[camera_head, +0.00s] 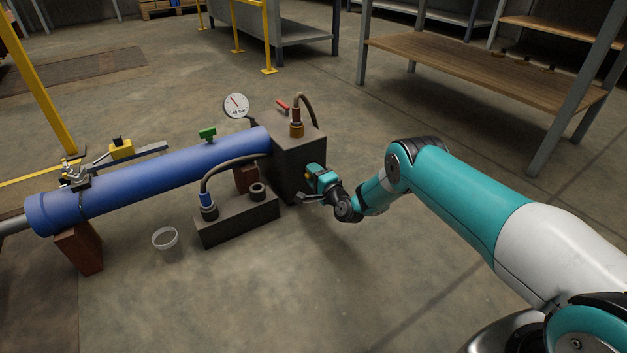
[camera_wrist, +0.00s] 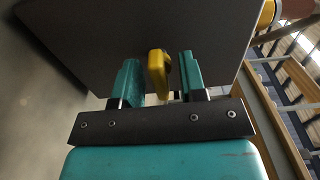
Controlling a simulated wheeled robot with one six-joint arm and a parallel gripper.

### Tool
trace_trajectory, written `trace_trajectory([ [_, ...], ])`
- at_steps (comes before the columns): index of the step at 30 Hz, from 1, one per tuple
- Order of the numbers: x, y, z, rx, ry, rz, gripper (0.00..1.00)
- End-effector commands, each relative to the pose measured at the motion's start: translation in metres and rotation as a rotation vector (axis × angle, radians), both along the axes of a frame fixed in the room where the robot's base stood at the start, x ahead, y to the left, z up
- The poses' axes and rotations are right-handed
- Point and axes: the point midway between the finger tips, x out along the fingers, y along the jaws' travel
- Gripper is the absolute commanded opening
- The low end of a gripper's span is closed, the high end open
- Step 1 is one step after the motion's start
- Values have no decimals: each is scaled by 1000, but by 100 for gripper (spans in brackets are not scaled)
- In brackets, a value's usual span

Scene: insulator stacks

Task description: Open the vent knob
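A yellow knob (camera_wrist: 157,72), which I take for the vent knob, stands out from the dark block's face in the wrist view. My gripper (camera_wrist: 160,62) has its two teal fingers on either side of the knob, with a gap showing on both sides. The fingers are open and do not appear to grip it. In the head view my gripper (camera_head: 317,178) is at the right side of the dark block (camera_head: 298,155). A small yellow spot shows there beside the fingers, and most of the knob is hidden.
A blue cylinder (camera_head: 160,170) runs left from the block. A pressure gauge (camera_head: 236,105), a green handle (camera_head: 208,134) and a red lever (camera_head: 283,104) are nearby.

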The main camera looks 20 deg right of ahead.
Motion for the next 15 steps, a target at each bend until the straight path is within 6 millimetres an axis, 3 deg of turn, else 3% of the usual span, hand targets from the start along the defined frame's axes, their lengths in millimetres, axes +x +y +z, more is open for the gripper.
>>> trace_trajectory([
  [7,1,0,1,0,0,0,38],
  [12,1,0,0,0,0,0,2],
  [15,1,0,0,1,0,0,0],
])
